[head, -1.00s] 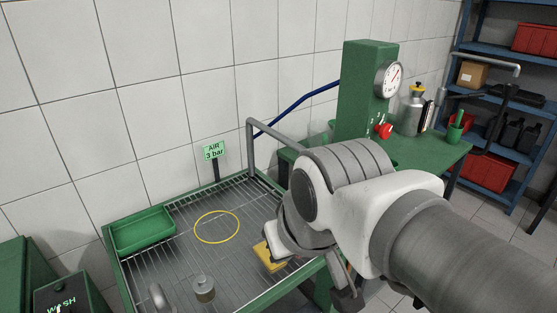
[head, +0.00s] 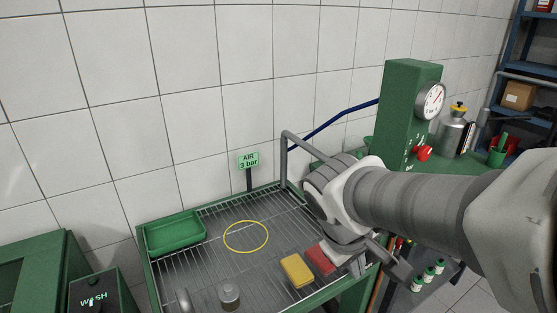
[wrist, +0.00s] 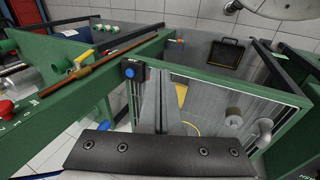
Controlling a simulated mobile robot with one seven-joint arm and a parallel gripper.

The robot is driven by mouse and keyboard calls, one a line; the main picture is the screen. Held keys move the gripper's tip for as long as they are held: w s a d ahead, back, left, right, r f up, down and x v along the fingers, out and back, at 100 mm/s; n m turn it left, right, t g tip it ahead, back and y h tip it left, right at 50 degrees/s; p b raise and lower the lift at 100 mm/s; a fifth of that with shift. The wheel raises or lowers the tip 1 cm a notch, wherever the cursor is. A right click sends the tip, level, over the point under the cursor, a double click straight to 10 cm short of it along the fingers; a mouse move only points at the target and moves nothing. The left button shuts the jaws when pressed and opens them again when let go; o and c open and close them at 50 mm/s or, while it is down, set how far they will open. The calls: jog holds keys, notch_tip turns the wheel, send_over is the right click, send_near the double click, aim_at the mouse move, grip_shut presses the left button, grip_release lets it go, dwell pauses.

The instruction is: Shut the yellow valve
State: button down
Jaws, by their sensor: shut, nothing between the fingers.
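The yellow valve (wrist: 82,58) shows in the wrist view as a small yellow lever on a copper-coloured pipe (wrist: 105,65) along the green bench, at upper left. I cannot make it out in the head view, and its exact lever angle is too small to tell. My gripper (wrist: 158,84) is shut and empty in the wrist view, right of the valve and apart from it. In the head view my arm reaches in from the right, with its end over the right edge of the wash tray.
The green wash tray (head: 142,262) holds a green bin (head: 175,236), a yellow block (head: 297,270), a red block (head: 320,258) and a metal cylinder (head: 229,296). A grey bent pipe (head: 284,160) rises at its back corner. A green gauge column (head: 408,110) has a red knob (head: 424,153).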

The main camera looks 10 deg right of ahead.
jog(key=w+d+f+n+t+h+p, duration=0.1)
jog(key=w+d+f+n+h+p, duration=0.1)
jog(key=w+d+f+n+h, duration=0.6)
jog(key=shift+w+d+f+n+t, duration=0.3)
jog(key=shift+w+d+f+n, duration=2.75)
jog(key=shift+n, duration=2.05)
jog(key=shift+s+a+f, duration=0.3)
jog(key=shift+s+f, duration=0.1)
jog(key=shift+s, duration=0.15)
jog(key=w+d+f, duration=0.1)
jog(key=d, duration=0.5)
jog(key=w+d+f, duration=0.1)
jog(key=w+d, duration=0.1)
jog(key=d, duration=0.4)
jog(key=shift+w+f+p, duration=0.3)
jog(key=shift+f+p, duration=0.05)
jog(key=shift+f, duration=0.05)
jog(key=shift+d, duration=0.1)
